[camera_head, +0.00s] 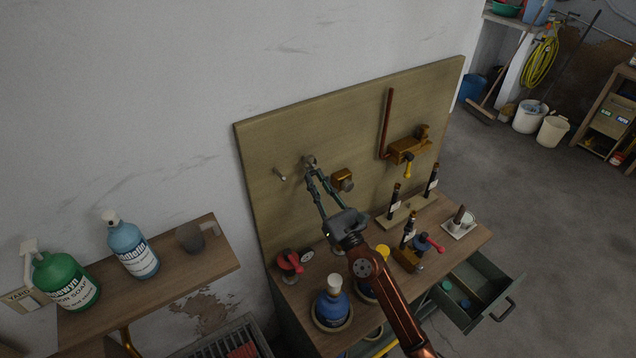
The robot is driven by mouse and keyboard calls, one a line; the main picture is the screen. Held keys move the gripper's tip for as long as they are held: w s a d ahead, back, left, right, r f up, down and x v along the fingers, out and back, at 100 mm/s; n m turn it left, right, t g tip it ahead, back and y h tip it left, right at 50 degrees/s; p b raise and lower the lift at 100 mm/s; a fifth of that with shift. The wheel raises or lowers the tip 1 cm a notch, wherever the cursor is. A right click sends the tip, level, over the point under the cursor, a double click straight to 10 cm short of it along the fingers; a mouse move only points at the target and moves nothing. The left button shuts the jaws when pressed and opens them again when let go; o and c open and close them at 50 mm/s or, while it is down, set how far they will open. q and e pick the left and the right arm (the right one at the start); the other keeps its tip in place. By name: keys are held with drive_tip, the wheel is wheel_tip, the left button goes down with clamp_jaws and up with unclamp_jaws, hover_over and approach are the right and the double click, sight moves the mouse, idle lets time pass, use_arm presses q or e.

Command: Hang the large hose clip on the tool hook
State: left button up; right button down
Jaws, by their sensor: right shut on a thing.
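My right gripper (315,177) reaches up from the lower right to the wooden back board, its fingers pointing at the board. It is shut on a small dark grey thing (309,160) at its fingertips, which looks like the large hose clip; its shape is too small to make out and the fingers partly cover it. A small pale hook (280,174) sticks out of the board just left of the fingertips, apart from the held thing. I take it for the tool hook. My left gripper is not in view.
The board (262,150) also carries a brass fitting (342,179) right of the gripper and a brass valve (403,151) with a copper pipe. Bottles (333,304) and red-handled tools stand on the bench below. A drawer (478,297) stands open. A shelf (190,252) holds pump bottles at left.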

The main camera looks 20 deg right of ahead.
drive_tip(key=shift+w, duration=0.15)
drive_tip(key=c, duration=1.7)
unclamp_jaws()
drive_tip(key=shift+c, duration=0.2)
drive_tip(key=shift+f, duration=0.1)
drive_tip(key=v, duration=1.2)
drive_tip(key=shift+c, duration=0.5)
